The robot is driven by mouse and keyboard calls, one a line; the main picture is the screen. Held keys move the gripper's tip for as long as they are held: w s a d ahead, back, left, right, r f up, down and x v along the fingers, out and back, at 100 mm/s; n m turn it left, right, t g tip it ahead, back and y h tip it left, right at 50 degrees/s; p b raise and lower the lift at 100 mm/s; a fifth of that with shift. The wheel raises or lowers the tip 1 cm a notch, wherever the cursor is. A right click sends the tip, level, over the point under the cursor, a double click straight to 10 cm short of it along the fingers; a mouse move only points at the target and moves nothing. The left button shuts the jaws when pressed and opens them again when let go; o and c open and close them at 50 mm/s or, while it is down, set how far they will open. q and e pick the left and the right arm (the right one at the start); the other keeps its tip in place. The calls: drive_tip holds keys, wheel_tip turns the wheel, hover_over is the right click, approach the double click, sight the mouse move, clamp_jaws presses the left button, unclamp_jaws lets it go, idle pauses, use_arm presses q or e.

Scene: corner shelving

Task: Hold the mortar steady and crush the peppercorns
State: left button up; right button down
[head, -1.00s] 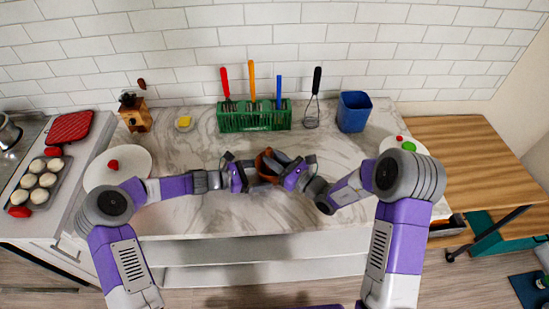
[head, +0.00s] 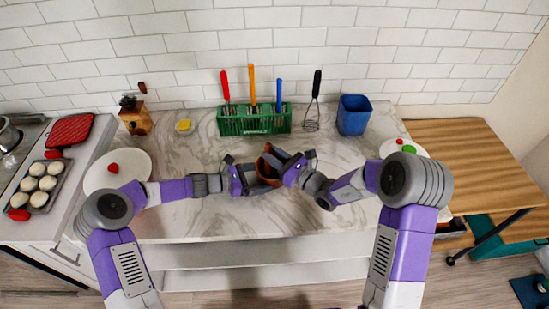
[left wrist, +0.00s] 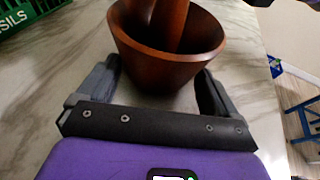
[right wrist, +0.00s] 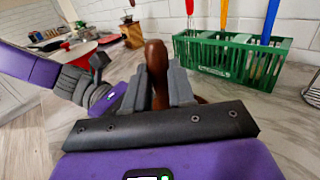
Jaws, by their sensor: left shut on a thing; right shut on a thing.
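The brown wooden mortar (head: 266,176) stands on the marble counter near its front middle; it shows large in the left wrist view (left wrist: 165,72). My left gripper (head: 249,178) is shut on the mortar, one finger on each side of its wall. The brown pestle (right wrist: 155,60) stands in the mortar, its lower part inside the bowl. My right gripper (right wrist: 160,88) is shut on the pestle, with a finger on either side of it. The pestle also shows inside the bowl in the left wrist view (left wrist: 168,25). I cannot make out peppercorns; the bowl's bottom is hidden.
Behind stand a green utensil basket (head: 254,122), a whisk (head: 313,108) and a blue container (head: 354,114). Plates lie left (head: 118,172) and right (head: 420,150). The counter front is mostly clear.

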drive_tip(key=shift+w, duration=0.45)
drive_tip(key=shift+f, duration=1.25)
use_arm(q)
drive_tip(key=shift+r, duration=0.1)
use_arm(e)
drive_tip(key=shift+r, duration=1.2)
